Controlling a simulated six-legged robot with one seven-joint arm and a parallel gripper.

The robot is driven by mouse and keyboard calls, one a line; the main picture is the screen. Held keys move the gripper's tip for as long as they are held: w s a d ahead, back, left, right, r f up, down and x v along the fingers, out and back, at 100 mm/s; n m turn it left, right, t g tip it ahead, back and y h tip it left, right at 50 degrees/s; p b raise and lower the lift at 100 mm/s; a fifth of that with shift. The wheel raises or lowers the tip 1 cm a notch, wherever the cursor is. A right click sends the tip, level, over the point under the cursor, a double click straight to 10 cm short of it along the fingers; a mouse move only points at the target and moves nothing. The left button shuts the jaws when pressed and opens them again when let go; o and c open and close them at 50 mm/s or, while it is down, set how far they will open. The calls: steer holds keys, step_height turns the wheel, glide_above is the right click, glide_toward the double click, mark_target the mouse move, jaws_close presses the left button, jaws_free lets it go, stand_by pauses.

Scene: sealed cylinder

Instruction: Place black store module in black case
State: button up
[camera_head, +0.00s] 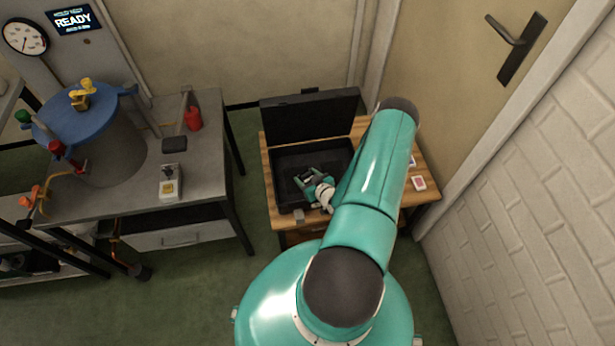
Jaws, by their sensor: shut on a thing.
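The black case (308,120) stands open on the wooden table, its lid raised at the back. My gripper (304,177) is inside the case's outline, over the middle of its dark interior. It is shut on the black store module (300,184), which is hard to tell from the dark case floor. I cannot tell whether the module touches the floor. My teal arm covers the right side of the case.
The wooden table (428,197) carries a small red-and-white card (419,184). At left, a grey bench (205,178) holds a blue-lidded cylinder (88,115), a red cup (194,119) and a small white device (170,186). A white brick wall bounds the right.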

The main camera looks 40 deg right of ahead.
steer(key=shift+s+a+f, duration=0.1)
steer(key=shift+f, duration=0.3)
steer(key=o, duration=1.1)
steer(key=shift+s+f, duration=0.1)
steer(key=shift+f, duration=0.05)
steer(key=shift+c, duration=0.2)
steer(key=shift+r, duration=0.55)
steer(key=v, duration=1.1)
steer(key=shift+s+r, duration=0.25)
steer(key=shift+r, duration=0.3)
